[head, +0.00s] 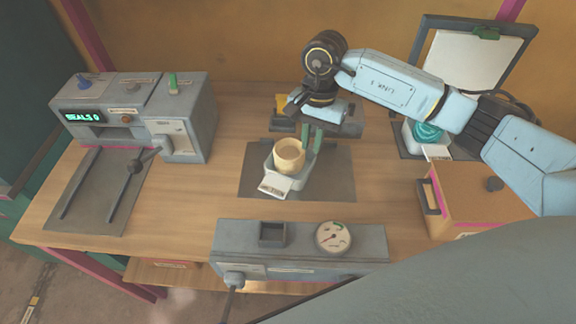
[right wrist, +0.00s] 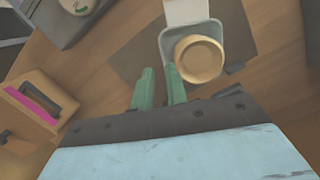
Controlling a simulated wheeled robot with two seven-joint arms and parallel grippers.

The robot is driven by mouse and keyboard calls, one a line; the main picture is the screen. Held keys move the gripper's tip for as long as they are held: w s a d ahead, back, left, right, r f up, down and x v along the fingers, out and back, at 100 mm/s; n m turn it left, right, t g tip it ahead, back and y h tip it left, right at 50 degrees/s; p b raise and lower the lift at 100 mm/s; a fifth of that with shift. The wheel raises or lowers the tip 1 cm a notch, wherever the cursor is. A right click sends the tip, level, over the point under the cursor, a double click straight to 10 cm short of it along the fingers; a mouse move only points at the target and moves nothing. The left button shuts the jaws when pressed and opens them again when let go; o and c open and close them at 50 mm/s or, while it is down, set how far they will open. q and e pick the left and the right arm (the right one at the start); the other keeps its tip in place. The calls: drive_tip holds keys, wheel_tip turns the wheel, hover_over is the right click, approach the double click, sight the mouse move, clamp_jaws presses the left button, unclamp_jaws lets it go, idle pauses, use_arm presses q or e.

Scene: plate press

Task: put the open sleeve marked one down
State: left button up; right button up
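A tan, round, open-topped piece, which looks like the sleeve (head: 289,153), stands upright on a small pale holder (head: 276,186) with a white tag in front. No mark is legible on the piece. It also shows in the right wrist view (right wrist: 199,60). My right gripper (head: 312,138) is just behind and to the right of it, green fingers pointing down. In the right wrist view the fingers (right wrist: 159,84) have a narrow, empty gap. One fingertip overlaps the sleeve's edge; I cannot tell whether they touch. My left gripper is out of view.
A dark mat (head: 330,183) lies under the holder. A grey machine with a lit display (head: 83,117) stands left, a gauge box (head: 300,243) in front, an orange box (head: 480,195) right. A teal round piece (head: 428,132) sits back right by an upright panel. Table is clear left of the mat.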

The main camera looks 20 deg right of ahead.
sight(306, 175)
drive_tip(key=f, duration=0.3)
drive_tip(key=a+f, duration=0.1)
drive_tip(key=f, duration=0.3)
drive_tip(key=s+f+p, duration=0.1)
drive_tip(key=f, duration=0.3)
drive_tip(key=shift+s+a+f, duration=0.1)
drive_tip(key=shift+a+f, duration=0.05)
drive_tip(key=shift+a, duration=0.05)
clamp_jaws()
